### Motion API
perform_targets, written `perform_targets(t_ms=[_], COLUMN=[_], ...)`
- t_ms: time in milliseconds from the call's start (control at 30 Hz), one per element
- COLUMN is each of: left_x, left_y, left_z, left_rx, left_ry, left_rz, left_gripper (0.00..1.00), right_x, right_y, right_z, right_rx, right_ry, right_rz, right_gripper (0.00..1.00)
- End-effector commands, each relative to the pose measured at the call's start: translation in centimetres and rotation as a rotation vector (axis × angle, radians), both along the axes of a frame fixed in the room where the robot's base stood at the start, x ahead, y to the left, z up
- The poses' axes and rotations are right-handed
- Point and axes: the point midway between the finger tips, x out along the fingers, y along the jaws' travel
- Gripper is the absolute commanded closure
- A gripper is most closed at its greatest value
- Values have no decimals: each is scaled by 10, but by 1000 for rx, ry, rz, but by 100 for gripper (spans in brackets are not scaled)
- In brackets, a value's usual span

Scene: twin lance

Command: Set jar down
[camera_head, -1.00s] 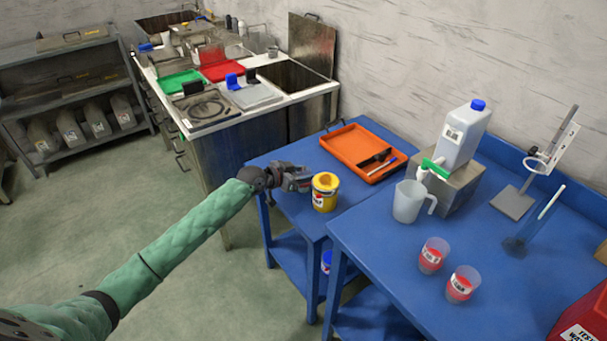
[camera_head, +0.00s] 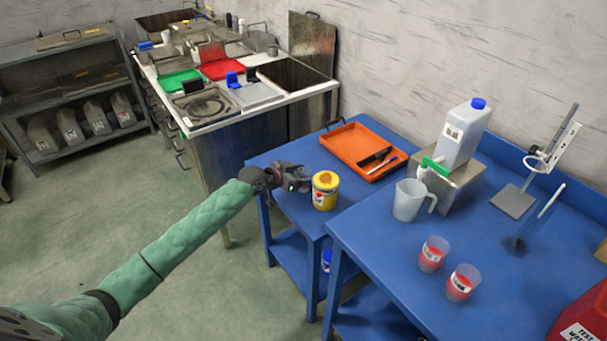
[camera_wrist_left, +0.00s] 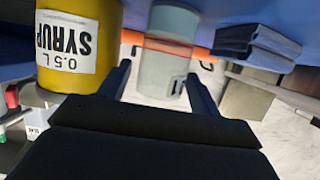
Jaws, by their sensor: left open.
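A yellow jar (camera_head: 325,192) with a white label stands upright on the left blue table (camera_head: 290,214), near its front. My left gripper (camera_head: 305,182) is open, just left of the jar in the head view. In the left wrist view the jar (camera_wrist_left: 78,45), its label reading "0.5 L SYRUP" upside down, is outside the fingers, beside the left one. The space between the open fingers (camera_wrist_left: 158,88) holds nothing near; a pale cylindrical vessel shows farther off behind it. My right gripper is not in view.
On the right blue table stand a clear jug (camera_head: 408,201), two cups with red contents (camera_head: 433,255), a bottle (camera_head: 464,135) on a block, and a metal stand (camera_head: 513,201).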

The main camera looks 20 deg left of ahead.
Motion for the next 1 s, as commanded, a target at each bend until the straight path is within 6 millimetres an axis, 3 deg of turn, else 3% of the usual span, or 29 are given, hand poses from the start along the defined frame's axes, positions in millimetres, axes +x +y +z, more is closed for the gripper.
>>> perform_targets(t_ms=[600, 1000], left_x=[-68, -89], left_y=[53, 69], left_z=[30, 42], left_rx=[3, -1], left_ry=[-1, -1], left_rz=[-1, -1], left_gripper=[37, 37], right_x=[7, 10], right_y=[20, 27], right_z=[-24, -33], right_rx=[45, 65], right_ry=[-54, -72], right_rz=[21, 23], right_gripper=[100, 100])
